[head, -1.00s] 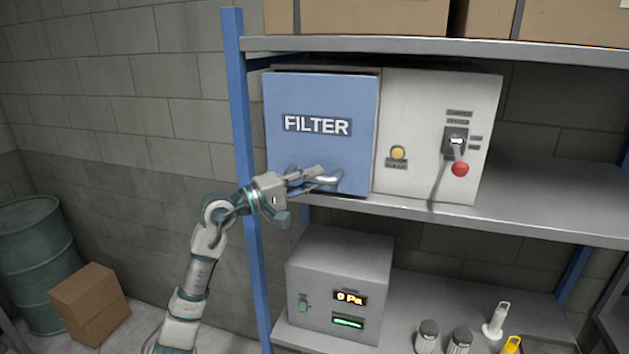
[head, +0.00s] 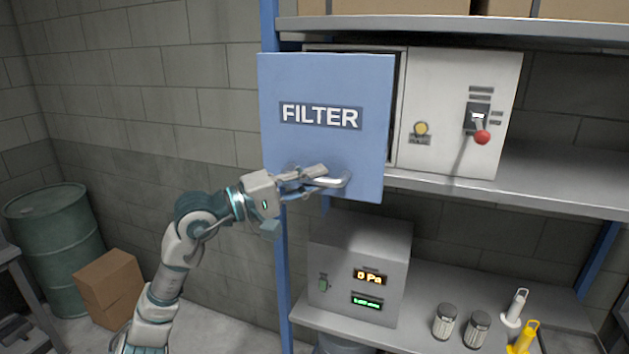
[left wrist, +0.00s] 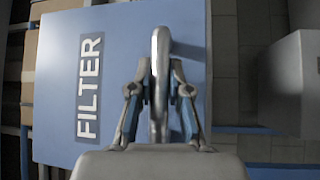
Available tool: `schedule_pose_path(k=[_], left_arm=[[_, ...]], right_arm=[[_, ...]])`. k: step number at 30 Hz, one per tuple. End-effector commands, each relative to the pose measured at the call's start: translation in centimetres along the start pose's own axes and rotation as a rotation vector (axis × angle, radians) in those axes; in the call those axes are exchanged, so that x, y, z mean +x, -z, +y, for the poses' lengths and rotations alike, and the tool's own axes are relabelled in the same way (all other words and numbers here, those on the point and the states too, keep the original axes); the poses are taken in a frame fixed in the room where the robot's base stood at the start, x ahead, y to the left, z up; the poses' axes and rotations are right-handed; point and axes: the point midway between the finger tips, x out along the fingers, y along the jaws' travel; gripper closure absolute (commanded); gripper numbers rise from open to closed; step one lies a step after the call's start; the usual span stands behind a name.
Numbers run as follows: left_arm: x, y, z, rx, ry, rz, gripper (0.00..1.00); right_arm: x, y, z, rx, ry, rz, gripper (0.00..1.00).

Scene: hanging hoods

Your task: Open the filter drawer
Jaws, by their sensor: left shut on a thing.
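The blue filter drawer (head: 326,145) has a front marked FILTER and stands out from its housing, with a dark gap along its right side. Its metal bar handle (head: 332,180) is low on the front. My left gripper (head: 318,178) is shut on this handle. In the left wrist view the handle (left wrist: 160,75) runs between the two fingers of my left gripper (left wrist: 160,85), and the drawer front (left wrist: 60,110) lies behind them. How far the drawer body reaches back is hidden behind its front. My right gripper is not in view.
A white panel (head: 453,140) with a yellow button and a red-knobbed lever is right of the drawer. Below is a grey box (head: 345,300) reading 0 Pa. A blue shelf post (head: 270,30) stands behind the drawer. A green barrel (head: 60,240) and carton (head: 112,287) are at left.

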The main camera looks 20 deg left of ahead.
Motion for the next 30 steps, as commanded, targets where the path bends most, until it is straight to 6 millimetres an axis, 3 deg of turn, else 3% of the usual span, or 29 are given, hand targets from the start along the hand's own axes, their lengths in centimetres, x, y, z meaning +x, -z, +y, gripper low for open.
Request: schedule_pose_path(k=[1,10,11,13,23,26,30], left_arm=[[0.2,-0.1,-0.7,-0.003,0.017,-0.004,1.0],[0.2,-0.2,-0.7,-0.003,0.017,-0.004,1.0],[0.2,-0.2,-0.7,-0.003,0.017,-0.004,0.75],[0.2,-0.1,-0.7,-0.003,0.015,-0.004,0.58],[-0.3,-0.1,-0.2,0.0,0.006,-0.001,0.57],[-1.2,0.0,-0.2,0.0,0.005,0.001,0.57],[-3.9,0.1,-0.3,0.0,0.007,0.003,0.57]], right_arm=[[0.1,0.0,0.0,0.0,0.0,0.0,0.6],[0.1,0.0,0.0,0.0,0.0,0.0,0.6],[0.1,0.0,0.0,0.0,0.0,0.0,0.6],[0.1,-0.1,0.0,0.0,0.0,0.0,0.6],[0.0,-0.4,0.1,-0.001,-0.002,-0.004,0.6],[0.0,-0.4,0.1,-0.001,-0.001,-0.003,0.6],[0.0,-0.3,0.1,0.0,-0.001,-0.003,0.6]])
